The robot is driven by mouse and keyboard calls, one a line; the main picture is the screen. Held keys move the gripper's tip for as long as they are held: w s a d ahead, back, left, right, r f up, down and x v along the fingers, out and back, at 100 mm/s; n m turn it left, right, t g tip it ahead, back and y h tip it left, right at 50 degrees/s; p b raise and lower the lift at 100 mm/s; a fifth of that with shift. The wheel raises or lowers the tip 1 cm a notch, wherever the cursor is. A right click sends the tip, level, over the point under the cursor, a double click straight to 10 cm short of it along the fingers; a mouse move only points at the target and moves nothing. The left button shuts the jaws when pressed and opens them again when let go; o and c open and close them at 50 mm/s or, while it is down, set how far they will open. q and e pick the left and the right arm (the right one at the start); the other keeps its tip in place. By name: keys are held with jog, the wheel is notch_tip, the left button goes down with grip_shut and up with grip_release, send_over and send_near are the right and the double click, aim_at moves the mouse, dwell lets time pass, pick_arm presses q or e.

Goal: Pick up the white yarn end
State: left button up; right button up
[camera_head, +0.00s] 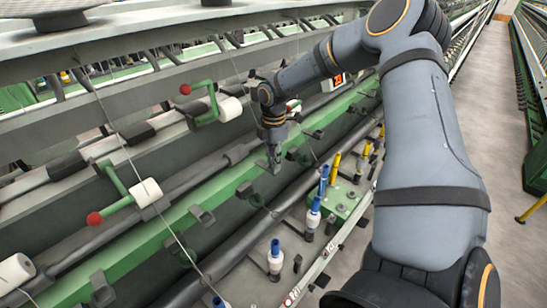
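My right arm comes in from the right, and its gripper (273,165) points down over the green rail (205,222) of the spinning frame. Its fingers look close together, but they are seen edge-on and I cannot tell whether they are open or shut. No yarn can be made out at the fingertips. A thin white yarn strand (125,150) runs down across the left part of the frame, left of the gripper and apart from it. Its loose end cannot be made out. My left gripper is out of view.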

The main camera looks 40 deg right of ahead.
jog(key=shift+c, duration=1.2)
jog(key=shift+r+b, duration=0.15)
jog(key=shift+b, duration=0.2)
jog(key=shift+w+r+b, duration=0.1)
jog(key=shift+r+b, duration=0.7)
jog(key=shift+b, duration=0.35)
jog(key=s+a+r+b, duration=0.5)
jog(key=s+a+r, duration=0.1)
jog(key=s+r, duration=0.5)
jog(key=shift+s, duration=1)
